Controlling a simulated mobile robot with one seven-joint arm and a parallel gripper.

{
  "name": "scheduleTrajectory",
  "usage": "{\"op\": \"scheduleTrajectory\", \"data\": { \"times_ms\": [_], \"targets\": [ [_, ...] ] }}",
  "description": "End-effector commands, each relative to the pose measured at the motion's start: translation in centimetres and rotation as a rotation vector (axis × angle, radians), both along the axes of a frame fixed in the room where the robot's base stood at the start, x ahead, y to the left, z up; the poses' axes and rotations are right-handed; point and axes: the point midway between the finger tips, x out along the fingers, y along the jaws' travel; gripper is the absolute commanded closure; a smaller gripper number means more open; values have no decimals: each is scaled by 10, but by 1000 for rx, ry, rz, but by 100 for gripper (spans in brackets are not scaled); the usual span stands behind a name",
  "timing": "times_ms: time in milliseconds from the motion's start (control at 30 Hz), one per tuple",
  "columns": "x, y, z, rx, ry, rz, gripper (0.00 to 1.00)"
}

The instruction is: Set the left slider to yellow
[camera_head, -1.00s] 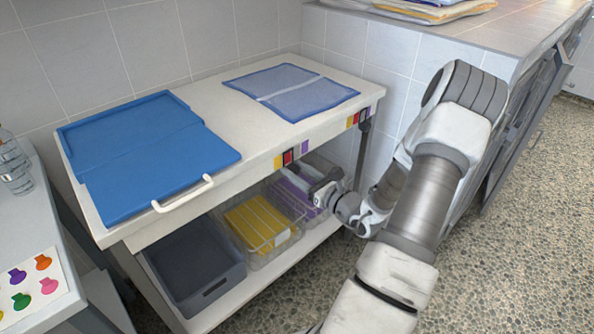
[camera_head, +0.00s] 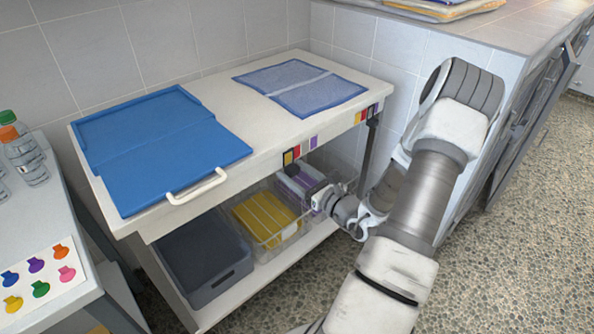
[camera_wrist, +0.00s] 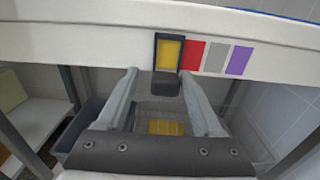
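The left slider (camera_wrist: 167,87) is a dark frame with a lower tab on the table's front edge. In the wrist view its window frames the yellow patch (camera_wrist: 170,52); red, grey and purple patches lie to its right. The slider also shows in the head view (camera_head: 288,158), at the left end of its colour strip. My gripper (camera_wrist: 158,74) is open, its two fingers apart on either side of the tab, seemingly below the frame. I see no contact with the tab. In the head view my gripper (camera_head: 318,194) is small, below the table edge.
The right slider (camera_head: 371,111) sits on another colour strip. Below are a grey bin (camera_head: 205,262) and wire baskets (camera_head: 268,225). A coloured card (camera_head: 40,280) lies at left.

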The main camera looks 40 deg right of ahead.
Motion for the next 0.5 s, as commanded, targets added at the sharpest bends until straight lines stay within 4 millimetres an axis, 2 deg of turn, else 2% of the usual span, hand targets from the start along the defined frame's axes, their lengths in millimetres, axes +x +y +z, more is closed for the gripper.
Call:
{"op": "scheduleTrajectory", "data": {
  "times_ms": [333,500],
  "targets": [
    [-3,-3,1,-3,-2,-5,25],
    [-25,-6,2,-3,0,-9,25]
  ]
}}
